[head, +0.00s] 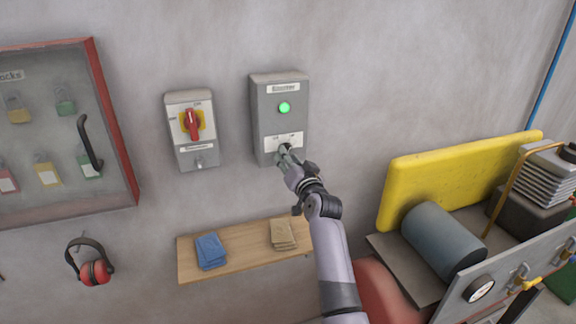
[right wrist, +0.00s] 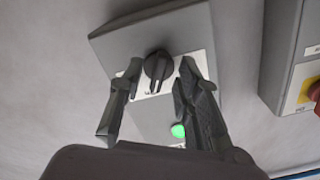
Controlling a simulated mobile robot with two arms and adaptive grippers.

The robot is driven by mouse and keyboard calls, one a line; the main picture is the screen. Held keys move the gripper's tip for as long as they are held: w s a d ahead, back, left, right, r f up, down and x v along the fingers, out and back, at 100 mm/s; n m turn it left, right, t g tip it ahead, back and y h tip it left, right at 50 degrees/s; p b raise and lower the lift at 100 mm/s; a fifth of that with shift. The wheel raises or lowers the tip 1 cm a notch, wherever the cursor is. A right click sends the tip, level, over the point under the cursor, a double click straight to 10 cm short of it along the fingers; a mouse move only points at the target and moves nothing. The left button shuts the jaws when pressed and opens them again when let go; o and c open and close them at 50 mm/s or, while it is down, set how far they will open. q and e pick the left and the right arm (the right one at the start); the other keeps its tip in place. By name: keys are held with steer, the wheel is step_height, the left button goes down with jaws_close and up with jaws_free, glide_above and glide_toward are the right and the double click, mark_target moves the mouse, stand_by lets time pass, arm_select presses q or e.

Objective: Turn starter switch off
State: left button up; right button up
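The starter box (head: 280,118) is a grey box on the wall in the head view, with a lit green lamp (head: 284,107) above and a black rotary switch near its bottom. The box also shows in the right wrist view (right wrist: 150,40), where the black starter switch (right wrist: 158,66) and the green lamp (right wrist: 178,131) are clear. My right gripper (head: 286,152) is at the switch. In the right wrist view its fingers (right wrist: 158,75) are apart, one on each side of the knob, with visible gaps. In the head view the gripper partly hides the switch. My left gripper is not in view.
Left of the starter is a box with a red-and-yellow rotary switch (head: 193,124). A lock cabinet (head: 125,150) hangs farther left. A wooden shelf (head: 190,262) with cloths is below. Yellow machinery (head: 440,178) stands at the right.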

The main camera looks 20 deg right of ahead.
steer(key=shift+w, duration=0.5)
steer(key=shift+r, duration=0.1)
jaws_close()
